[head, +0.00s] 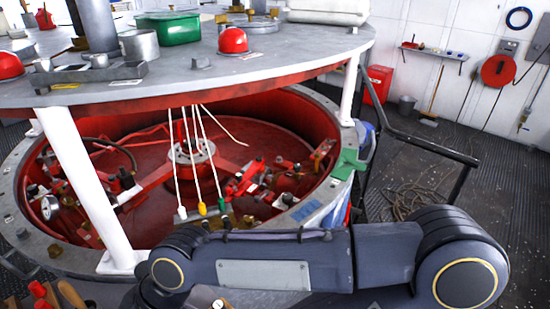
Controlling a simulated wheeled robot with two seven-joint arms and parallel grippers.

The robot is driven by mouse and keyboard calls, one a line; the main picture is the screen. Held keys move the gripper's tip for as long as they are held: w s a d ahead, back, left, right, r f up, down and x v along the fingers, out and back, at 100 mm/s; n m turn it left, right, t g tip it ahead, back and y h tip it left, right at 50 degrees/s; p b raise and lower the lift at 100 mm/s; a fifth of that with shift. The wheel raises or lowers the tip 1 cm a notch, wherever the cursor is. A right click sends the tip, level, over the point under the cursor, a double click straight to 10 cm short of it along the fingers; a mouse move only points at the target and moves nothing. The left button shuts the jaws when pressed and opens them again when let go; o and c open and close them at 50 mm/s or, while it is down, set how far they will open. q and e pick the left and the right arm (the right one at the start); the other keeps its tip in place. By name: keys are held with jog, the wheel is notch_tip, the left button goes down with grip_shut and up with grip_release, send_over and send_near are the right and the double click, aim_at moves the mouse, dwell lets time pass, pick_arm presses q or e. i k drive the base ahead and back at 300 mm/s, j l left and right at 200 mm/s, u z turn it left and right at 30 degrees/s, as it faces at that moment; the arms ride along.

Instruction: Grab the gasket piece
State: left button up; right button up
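I cannot tell for sure which thing is the gasket piece. A flat green piece (349,163) lies on the right part of the grey flanged rim (335,190) of the large red-lined vessel. A small flat blue piece (305,211) lies on the same rim, nearer to me. My dark grey arm crosses the bottom of the view from the right and hides the near part of the rim. Neither of my grippers shows in this view.
A round grey lid (290,65) stands above the vessel on white posts (85,180), carrying red domes, a green box (168,28) and metal parts. White, yellow and green-tipped cords hang below it. A dark handrail (420,145) and coiled rope (410,200) are at right.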

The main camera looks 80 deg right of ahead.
aim_at(342, 171)
jog(key=k+l+z, duration=0.15)
jog(key=z, duration=0.3)
jog(key=k+l+z, duration=0.25)
jog(key=z, duration=2.3)
jog(key=l+u, duration=0.1)
jog(key=u, duration=0.3)
jog(key=i+l+u, duration=0.1)
jog(key=u, duration=0.25)
jog(key=i+l+u, duration=0.1)
jog(key=u, duration=0.3)
jog(key=l+u, duration=0.15)
jog(key=u, duration=0.25)
jog(key=l+u, duration=0.2)
jog(key=l, duration=0.3)
jog(key=l+u, duration=0.2)
jog(key=l, duration=0.3)
jog(key=k+l+u, duration=0.1)
jog(key=l+u, duration=0.15)
jog(key=l, duration=0.25)
jog(key=k+l+u, duration=0.2)
jog(key=l, duration=0.75)
jog(key=k+l, duration=0.15)
jog(key=l, duration=0.3)
